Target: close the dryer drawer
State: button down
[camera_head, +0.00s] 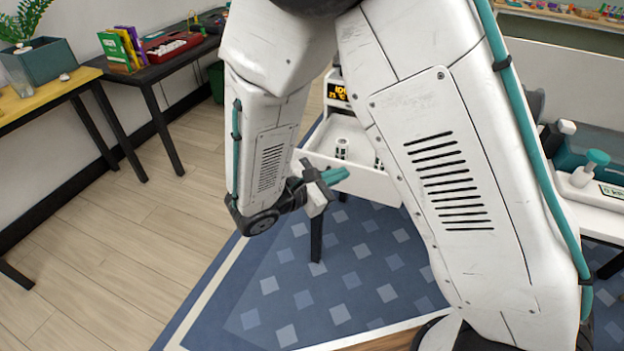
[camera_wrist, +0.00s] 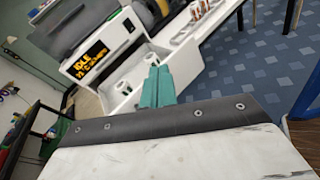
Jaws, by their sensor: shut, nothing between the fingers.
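The dryer (camera_head: 337,91) is a white box with a lit orange display on a dark panel. It also shows in the wrist view (camera_wrist: 77,68), where the display reads "IDLE". Its white drawer (camera_head: 374,188) stands open, pulled out toward me, with white, dark-marked spools (camera_head: 342,148) inside. The drawer (camera_wrist: 116,102) also shows in the wrist view. My gripper (camera_head: 334,176) is shut and empty at the drawer's front; its teal fingertips (camera_wrist: 157,86) overlap the drawer there. I cannot tell whether they touch it. My arm hides much of the dryer and the drawer's right part.
A white tray (camera_wrist: 187,38) of small items lies beside the drawer in the wrist view. A teal machine (camera_head: 580,150) stands at the right. A dark table (camera_head: 150,72) and yellow table (camera_head: 45,102) line the left wall. The blue rug (camera_head: 285,295) and wooden floor are clear.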

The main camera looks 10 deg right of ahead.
jog(key=w+a+f+n+t+y, duration=0.1)
jog(key=a+f+n+t+y, duration=0.3)
jog(key=a+f+n+t, duration=0.55)
jog(key=w+d+f, duration=0.1)
jog(key=w+d, duration=0.2)
jog(key=w, duration=0.2)
jog(key=w+d+f+g, duration=0.1)
jog(key=w+d, duration=0.3)
jog(key=w, duration=0.2)
jog(key=shift+w+f, duration=0.15)
jog(key=shift+f, duration=0.15)
